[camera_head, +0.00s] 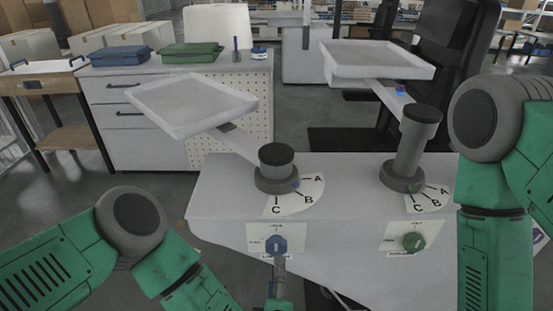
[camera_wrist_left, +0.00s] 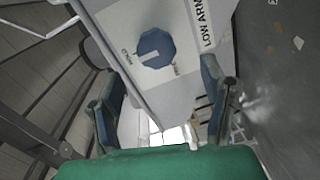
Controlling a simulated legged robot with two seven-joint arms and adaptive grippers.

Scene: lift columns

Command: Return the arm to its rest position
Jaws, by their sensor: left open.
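My left arm (camera_head: 60,262) is green with grey joints and comes in from the lower left in the head view. My left gripper (camera_head: 279,266) is just below the blue knob (camera_head: 276,244) on the white console front. In the left wrist view the gripper (camera_wrist_left: 162,95) is open and empty, its two dark fingers spread apart. The blue knob (camera_wrist_left: 155,48) shows beyond the fingertips, next to the label "LOW ARM", and is not held. My right arm (camera_head: 495,180) stands at the right edge of the head view; its gripper is out of view.
The console (camera_head: 330,225) carries two dark columns with white trays, a left tray (camera_head: 190,105) and a right tray (camera_head: 377,62). A green knob (camera_head: 413,242) is on the right of its front. A white cabinet (camera_head: 150,130) and a wooden table (camera_head: 60,98) stand behind.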

